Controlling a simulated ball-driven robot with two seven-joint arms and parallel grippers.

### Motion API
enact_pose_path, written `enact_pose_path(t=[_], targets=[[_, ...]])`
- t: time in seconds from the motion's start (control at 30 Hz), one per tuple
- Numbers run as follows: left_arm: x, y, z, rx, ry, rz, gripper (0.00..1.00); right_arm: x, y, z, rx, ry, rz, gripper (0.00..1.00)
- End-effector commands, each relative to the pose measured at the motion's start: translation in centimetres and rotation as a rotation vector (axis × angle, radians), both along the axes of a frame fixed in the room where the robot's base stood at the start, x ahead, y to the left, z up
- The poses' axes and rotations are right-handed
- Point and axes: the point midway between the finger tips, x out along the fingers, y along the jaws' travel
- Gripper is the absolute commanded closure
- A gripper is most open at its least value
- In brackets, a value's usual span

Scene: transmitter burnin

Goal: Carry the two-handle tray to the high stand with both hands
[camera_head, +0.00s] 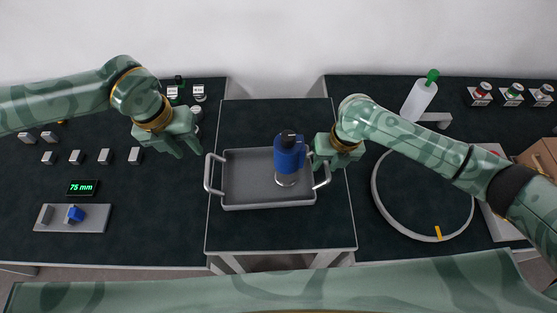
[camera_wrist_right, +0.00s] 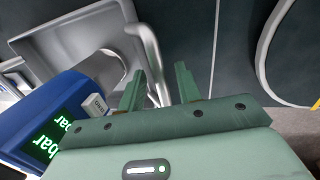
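The grey two-handle tray (camera_head: 247,186) rests on the dark middle table, with a blue transmitter (camera_head: 289,156) standing in its right part. My left gripper (camera_head: 189,150) is open and empty, above and just left of the tray's left handle (camera_head: 208,174). My right gripper (camera_head: 329,166) is at the tray's right handle (camera_head: 322,178). In the right wrist view its fingers (camera_wrist_right: 160,88) are apart, with the handle bar (camera_wrist_right: 147,48) showing between them. I cannot tell which surface is the high stand.
The middle table (camera_head: 280,235) has bare room in front of and behind the tray. On the right, a large ring (camera_head: 379,196) and a white bottle (camera_head: 418,101) stand near my right arm.

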Motion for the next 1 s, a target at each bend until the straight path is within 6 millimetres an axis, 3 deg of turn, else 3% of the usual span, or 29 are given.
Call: enact_pose_path(t=[0.17, 0.4, 0.6, 1.0], targets=[[0.0, 0.1, 0.4, 0.000, 0.000, 0.000, 0.66, 0.1, -0.4, 2.0, 0.000, -0.004, 0.000, 0.66], [0.0, 0.1, 0.4, 0.000, 0.000, 0.000, 0.66, -0.1, -1.5, 7.5, -0.002, -0.005, 0.001, 0.66], [0.0, 0.1, 0.4, 0.000, 0.000, 0.000, 0.66, -0.2, -2.1, 10.8, -0.001, -0.003, 0.000, 0.66], [0.0, 0.1, 0.4, 0.000, 0.000, 0.000, 0.66, -0.4, -2.2, 11.7, 0.000, 0.000, 0.000, 0.66]])
